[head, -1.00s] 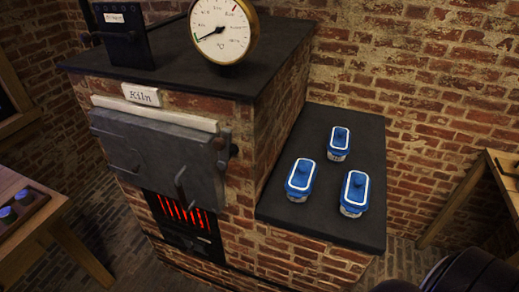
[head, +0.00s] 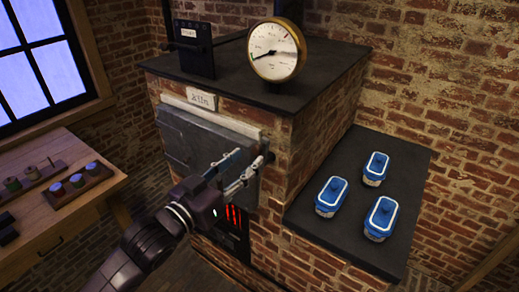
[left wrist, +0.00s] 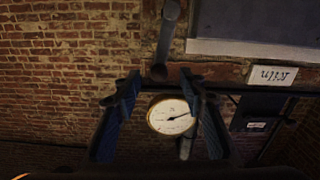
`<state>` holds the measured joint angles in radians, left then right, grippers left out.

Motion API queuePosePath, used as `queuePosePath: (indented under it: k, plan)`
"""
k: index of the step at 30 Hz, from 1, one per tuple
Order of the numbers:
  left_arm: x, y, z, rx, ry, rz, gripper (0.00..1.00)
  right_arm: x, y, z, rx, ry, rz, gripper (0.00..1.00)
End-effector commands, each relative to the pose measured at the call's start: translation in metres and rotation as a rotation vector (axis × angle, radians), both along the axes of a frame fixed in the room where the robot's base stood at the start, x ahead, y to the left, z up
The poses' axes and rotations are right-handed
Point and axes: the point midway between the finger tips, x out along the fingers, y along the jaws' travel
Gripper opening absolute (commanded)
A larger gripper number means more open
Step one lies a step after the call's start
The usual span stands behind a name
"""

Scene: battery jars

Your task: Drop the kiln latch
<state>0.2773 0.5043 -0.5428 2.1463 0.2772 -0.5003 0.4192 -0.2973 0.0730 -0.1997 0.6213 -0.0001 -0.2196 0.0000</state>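The kiln (head: 330,110) is brick, with a grey metal door (head: 180,138) on its front, shut against it, and a sign above. My left gripper (head: 248,157) is in front of the door's right side, fingers apart and with nothing seen between them. In the left wrist view the gripper (left wrist: 160,85) is also open. A grey bar (left wrist: 167,40), which looks like the latch, hangs in from the top there, just beyond the fingertips. In the head view my gripper covers the latch area. My right gripper is out of view.
A round gauge (head: 276,50) and a dark box (head: 193,48) stand on the kiln top. Three blue-lidded jars (head: 331,196) stand on the dark side slab (head: 330,240). A wooden table (head: 75,215) with small racks is at the left. Red bars glow below the door.

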Motion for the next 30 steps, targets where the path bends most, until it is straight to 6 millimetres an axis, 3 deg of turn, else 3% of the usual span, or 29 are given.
queuePosePath:
  k: [9,20,30]
  plan:
    - [0.033,-0.024,0.002,0.0,-0.002,0.0,0.38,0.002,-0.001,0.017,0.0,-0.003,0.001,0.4]
    - [0.038,-0.028,0.0,0.002,-0.001,0.0,0.38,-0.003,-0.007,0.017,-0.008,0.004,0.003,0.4]
    - [0.038,-0.027,0.0,0.002,-0.001,0.0,0.02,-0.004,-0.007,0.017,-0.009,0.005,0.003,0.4]
